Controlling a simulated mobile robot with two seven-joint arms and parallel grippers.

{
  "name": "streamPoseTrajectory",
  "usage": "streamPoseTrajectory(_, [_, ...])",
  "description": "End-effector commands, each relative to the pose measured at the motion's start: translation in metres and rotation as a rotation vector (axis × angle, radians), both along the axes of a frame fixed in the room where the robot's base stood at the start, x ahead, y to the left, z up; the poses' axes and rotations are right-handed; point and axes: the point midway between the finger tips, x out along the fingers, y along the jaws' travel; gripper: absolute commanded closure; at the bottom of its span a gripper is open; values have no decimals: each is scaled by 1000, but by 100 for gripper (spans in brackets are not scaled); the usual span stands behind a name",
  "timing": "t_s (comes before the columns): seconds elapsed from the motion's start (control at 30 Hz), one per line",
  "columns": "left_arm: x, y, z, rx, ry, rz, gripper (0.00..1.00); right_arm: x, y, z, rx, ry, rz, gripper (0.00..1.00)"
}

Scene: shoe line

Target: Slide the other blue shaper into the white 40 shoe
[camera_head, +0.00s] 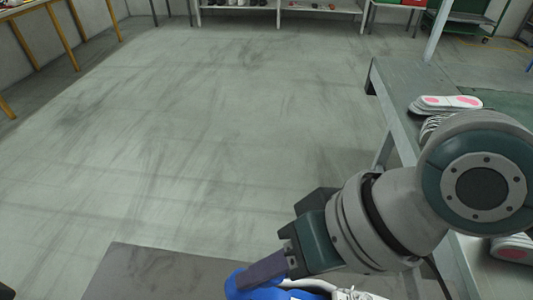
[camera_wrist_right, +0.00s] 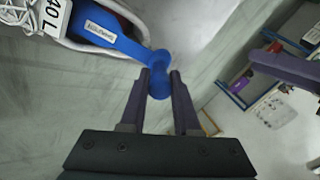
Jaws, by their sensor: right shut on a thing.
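My right gripper (camera_head: 262,272) reaches in from the right in the head view and is shut on the blue shaper (camera_head: 238,283). In the right wrist view, the fingers (camera_wrist_right: 160,78) pinch the round end of the shaper (camera_wrist_right: 112,38), which bears a white label. The shaper's other end lies at the opening of the white shoe (camera_wrist_right: 72,28), whose tag reads 40 L. How deep it sits is hidden. The shoe (camera_head: 355,294) shows only partly at the bottom of the head view, behind my arm. A purple finger-like part (camera_wrist_right: 288,68), perhaps of my left gripper, is at right.
A dark table top (camera_head: 140,272) lies at the bottom of the head view. A bench (camera_head: 400,85) at the right carries shoes and pink-marked soles (camera_head: 447,102). Shelves (camera_head: 280,8) stand far back. The floor between is clear.

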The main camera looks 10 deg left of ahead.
Motion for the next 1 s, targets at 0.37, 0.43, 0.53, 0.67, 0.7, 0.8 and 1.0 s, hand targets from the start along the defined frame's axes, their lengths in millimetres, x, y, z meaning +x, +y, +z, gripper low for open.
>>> streamPoseTrajectory(0.37, [0, 0, -8, 1, 1, -1, 50, -1, -24, -15, -49, 2, 0, 100])
streamPoseTrajectory(0.43, [0, 0, -6, 2, 1, -2, 50, -1, -27, -19, -69, 3, -1, 100])
streamPoseTrajectory(0.53, [0, 1, -4, 6, 1, -3, 50, -1, -26, -26, -105, 5, 2, 100])
streamPoseTrajectory(0.67, [0, 2, -2, 7, 1, -5, 50, -1, -22, -35, -172, 6, 2, 100])
streamPoseTrajectory(0.7, [0, 2, -3, 8, 1, -6, 50, -1, -22, -39, -192, 6, 2, 100])
streamPoseTrajectory(0.8, [0, 3, -3, 10, 1, -6, 50, -1, -18, -47, -241, 8, 2, 100])
streamPoseTrajectory(1.0, [0, 3, -9, 10, 1, -6, 50, -1, -15, -62, -331, 10, 2, 100])
